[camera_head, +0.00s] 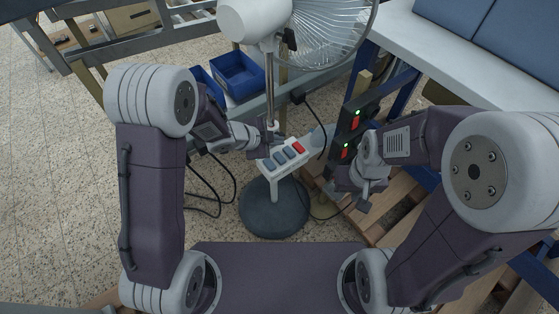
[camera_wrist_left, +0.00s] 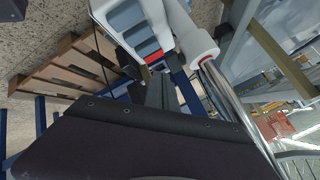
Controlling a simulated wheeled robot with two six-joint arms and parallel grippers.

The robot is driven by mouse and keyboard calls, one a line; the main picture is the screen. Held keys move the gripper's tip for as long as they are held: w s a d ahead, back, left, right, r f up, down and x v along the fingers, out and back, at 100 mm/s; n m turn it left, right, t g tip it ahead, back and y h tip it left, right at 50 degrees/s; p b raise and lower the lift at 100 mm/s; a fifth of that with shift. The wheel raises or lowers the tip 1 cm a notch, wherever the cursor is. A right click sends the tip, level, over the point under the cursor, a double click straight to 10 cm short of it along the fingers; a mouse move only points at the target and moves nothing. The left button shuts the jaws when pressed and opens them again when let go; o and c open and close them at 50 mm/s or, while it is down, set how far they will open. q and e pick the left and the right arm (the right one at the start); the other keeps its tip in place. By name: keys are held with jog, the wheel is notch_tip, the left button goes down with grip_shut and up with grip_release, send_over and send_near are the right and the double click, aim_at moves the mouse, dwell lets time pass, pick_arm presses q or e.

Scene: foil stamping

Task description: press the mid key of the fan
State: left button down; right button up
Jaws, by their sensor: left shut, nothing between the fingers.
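The fan stands on a round dark base (camera_head: 273,215), with a metal pole (camera_head: 270,95) rising to a white motor housing and a wire cage (camera_head: 335,35). Its white key panel (camera_head: 275,169) carries a row of blue-grey keys and one red key (camera_head: 299,147) at the right end. The mid blue-grey key (camera_head: 279,157) is in the row. The left wrist view shows the panel close up, with the red key (camera_wrist_left: 154,59) nearest the fingers. My left gripper (camera_head: 270,139) is shut and empty by the panel's upper edge; contact cannot be told. My right gripper (camera_head: 362,193) hangs to the right, its fingers unclear.
A blue bin (camera_head: 238,76) sits behind the pole. Dark boxes with green lights and red switches (camera_head: 352,122) stand to the right. A wooden pallet (camera_head: 395,215) lies below my right arm. Black cables (camera_head: 212,190) lie on the floor left of the base.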

pick_arm(q)
jog(key=b, duration=0.3)
send_over(277, 159)
notch_tip(277, 159, down, 5)
jog(key=shift+r, duration=0.2)
jog(key=shift+f+b, duration=0.5)
jog(key=shift+b, duration=0.05)
dwell(1.1)
jog(key=shift+f+b, duration=0.3)
jog(key=shift+f, duration=0.1)
jog(key=shift+f+b, duration=0.35)
jog(key=shift+f, duration=0.1)
dwell(0.4)
jog(key=shift+r+p, duration=0.9)
jog(key=shift+p, duration=0.05)
